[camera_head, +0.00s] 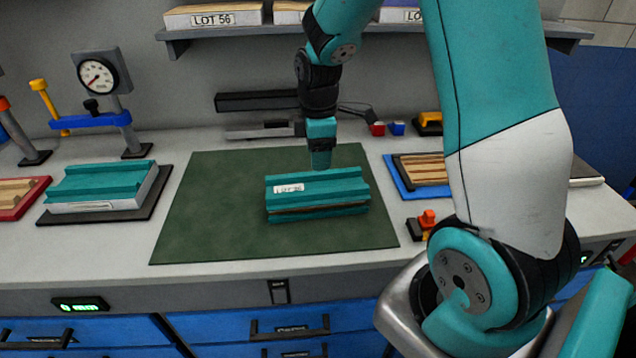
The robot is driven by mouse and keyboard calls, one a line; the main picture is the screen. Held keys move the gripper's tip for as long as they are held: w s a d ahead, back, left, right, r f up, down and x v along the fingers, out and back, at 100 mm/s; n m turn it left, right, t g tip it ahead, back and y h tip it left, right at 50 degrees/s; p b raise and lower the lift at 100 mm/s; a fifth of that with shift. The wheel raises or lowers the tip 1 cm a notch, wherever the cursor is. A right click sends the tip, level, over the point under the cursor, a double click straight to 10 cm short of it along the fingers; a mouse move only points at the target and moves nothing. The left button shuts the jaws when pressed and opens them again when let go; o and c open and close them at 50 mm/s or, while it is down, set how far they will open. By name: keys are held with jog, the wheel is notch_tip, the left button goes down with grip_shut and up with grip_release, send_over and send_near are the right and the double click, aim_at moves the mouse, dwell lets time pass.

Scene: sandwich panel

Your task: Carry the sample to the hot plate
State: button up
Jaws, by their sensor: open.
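The sample looks like a teal ribbed block (318,200) with a white "LOT 56" label and a thin brown layer between its teal parts. It lies on the green mat (200,225) at the middle of the bench. My gripper (320,162) points down at the sample's far edge, above or just behind it. Its jaws are open, but I cannot see the gap between the fingers or whether they touch the block. No hot plate is clearly marked. A dark plate (62,215) at the left bears a teal-topped white block (105,187).
A red tray (22,215) stands far left and a blue-edged tray (392,178) right, both with wooden pieces. A gauge stand (100,75) and blue clamp (88,121) rise behind the dark plate. A shelf (230,32) hangs above. The mat's left part is clear.

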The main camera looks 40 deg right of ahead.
aim_at(318, 191)
notch_tip(318, 191, down, 10)
jog(key=shift+f+p, duration=0.1)
jog(key=shift+p, duration=0.2)
jog(key=c, duration=1)
jog(key=shift+o, duration=1.3)
jog(key=shift+c, duration=1.1)
jog(key=shift+r, duration=0.25)
notch_tip(318, 191, up, 10)
jog(key=p, duration=0.9)
jog(key=shift+r, duration=0.2)
